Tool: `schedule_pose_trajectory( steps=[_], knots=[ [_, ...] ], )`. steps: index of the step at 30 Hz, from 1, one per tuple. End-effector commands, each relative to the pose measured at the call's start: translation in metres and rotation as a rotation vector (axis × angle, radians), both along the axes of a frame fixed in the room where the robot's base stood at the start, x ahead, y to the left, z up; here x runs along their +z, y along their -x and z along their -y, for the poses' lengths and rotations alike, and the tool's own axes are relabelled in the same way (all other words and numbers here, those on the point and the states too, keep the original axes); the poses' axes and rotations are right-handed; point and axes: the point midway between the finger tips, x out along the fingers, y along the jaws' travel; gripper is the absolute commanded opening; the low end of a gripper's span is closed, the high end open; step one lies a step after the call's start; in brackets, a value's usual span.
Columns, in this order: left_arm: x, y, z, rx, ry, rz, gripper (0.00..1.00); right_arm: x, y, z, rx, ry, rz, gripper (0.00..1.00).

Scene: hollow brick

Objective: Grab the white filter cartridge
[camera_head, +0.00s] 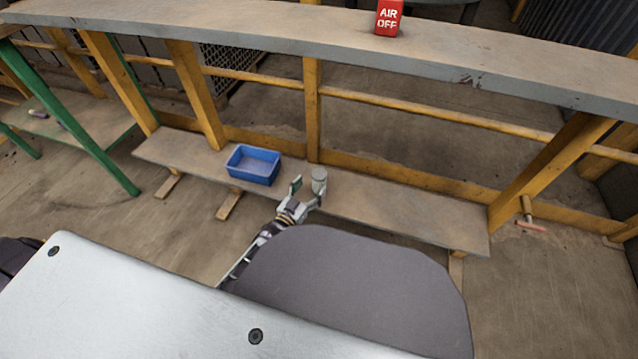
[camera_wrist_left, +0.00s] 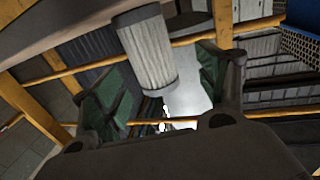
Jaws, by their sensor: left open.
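The white filter cartridge (camera_head: 319,181) stands upright on the low wooden bench (camera_head: 400,208), just right of the blue bin. In the left wrist view the pleated white cartridge (camera_wrist_left: 147,50) with grey end caps shows ahead, tilted in the picture, between the lines of the two fingers. My left gripper (camera_head: 308,190) is open and empty, right beside the cartridge on its near side. In the left wrist view its green-padded fingers (camera_wrist_left: 160,85) are spread wide. Whether a finger touches the cartridge I cannot tell. My right gripper is not in view.
A blue bin (camera_head: 253,165) stands on the bench to the left of the cartridge. A thick grey-edged worktop (camera_head: 230,43) on yellow posts runs above and behind the bench, with a red AIR OFF block (camera_head: 388,17) on it. The bench's right part is clear.

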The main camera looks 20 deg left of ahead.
Motion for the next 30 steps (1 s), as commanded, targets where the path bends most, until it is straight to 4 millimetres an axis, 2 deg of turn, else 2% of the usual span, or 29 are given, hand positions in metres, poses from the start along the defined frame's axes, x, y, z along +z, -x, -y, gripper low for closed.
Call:
schedule_pose_trajectory(
  steps=[11,18,30],
  knots=[
    [-0.001,-0.004,0.002,0.000,0.001,0.001,0.74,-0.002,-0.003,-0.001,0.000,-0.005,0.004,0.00],
    [-0.004,-0.018,0.010,0.000,0.001,0.002,0.74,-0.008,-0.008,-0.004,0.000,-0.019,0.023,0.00],
    [-0.005,-0.045,0.019,0.000,0.000,0.001,0.74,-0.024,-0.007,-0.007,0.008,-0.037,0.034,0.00]
  ],
)
